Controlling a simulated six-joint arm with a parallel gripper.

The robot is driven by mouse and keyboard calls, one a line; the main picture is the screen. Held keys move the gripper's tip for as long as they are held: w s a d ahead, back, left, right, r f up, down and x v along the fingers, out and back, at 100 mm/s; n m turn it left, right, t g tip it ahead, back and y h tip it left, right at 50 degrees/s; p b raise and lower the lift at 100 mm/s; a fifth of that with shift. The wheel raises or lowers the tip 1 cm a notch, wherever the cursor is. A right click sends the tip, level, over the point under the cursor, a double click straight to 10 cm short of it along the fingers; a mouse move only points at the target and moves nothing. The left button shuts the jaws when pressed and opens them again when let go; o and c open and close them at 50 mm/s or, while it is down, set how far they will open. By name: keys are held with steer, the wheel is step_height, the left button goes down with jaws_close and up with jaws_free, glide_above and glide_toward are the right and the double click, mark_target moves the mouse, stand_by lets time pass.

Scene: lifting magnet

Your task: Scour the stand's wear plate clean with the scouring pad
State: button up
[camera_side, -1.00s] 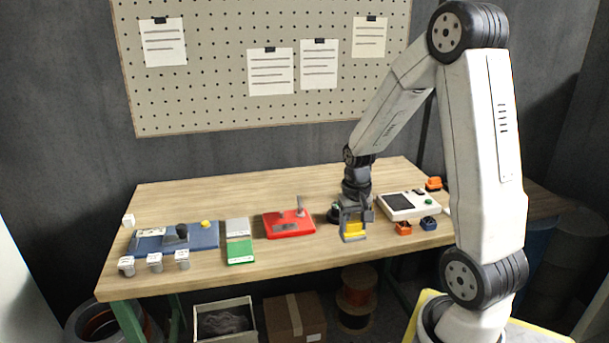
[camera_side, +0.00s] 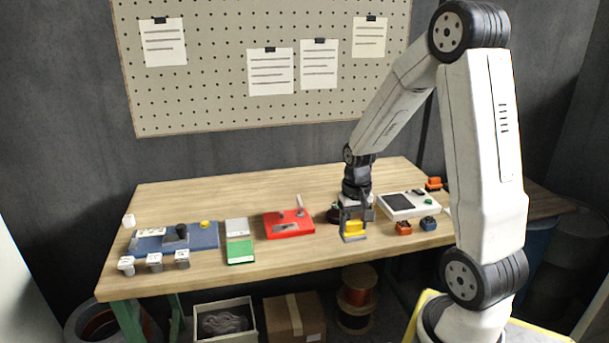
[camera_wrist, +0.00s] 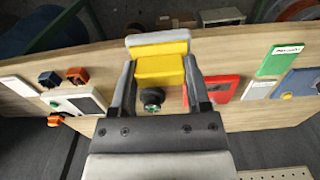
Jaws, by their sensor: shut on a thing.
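A yellow block with a pale grey layer at its lower end, apparently the scouring pad (camera_side: 355,228), is between the fingers of my gripper (camera_side: 354,219). The wrist view shows the pad (camera_wrist: 161,66) gripped between both fingertips of my gripper (camera_wrist: 160,75). It is low over the front part of the bench; I cannot tell whether it touches the top. A red base, perhaps the stand (camera_side: 289,223), lies to its left with an upright grey lever. A dark grey plate, perhaps the wear plate (camera_side: 286,228), lies on it. The red base partly shows in the wrist view (camera_wrist: 222,87).
A black round piece with a green top (camera_wrist: 152,97) is close beside my gripper. White and green plates (camera_side: 240,250) and a blue tray (camera_side: 205,238) lie left.

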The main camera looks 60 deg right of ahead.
steer(key=w+d+f, duration=0.1)
steer(key=w+d, duration=0.1)
steer(key=w, duration=1.1)
steer(key=w+d+f, duration=0.2)
steer(key=w, duration=1.2)
steer(key=shift+w, duration=0.15)
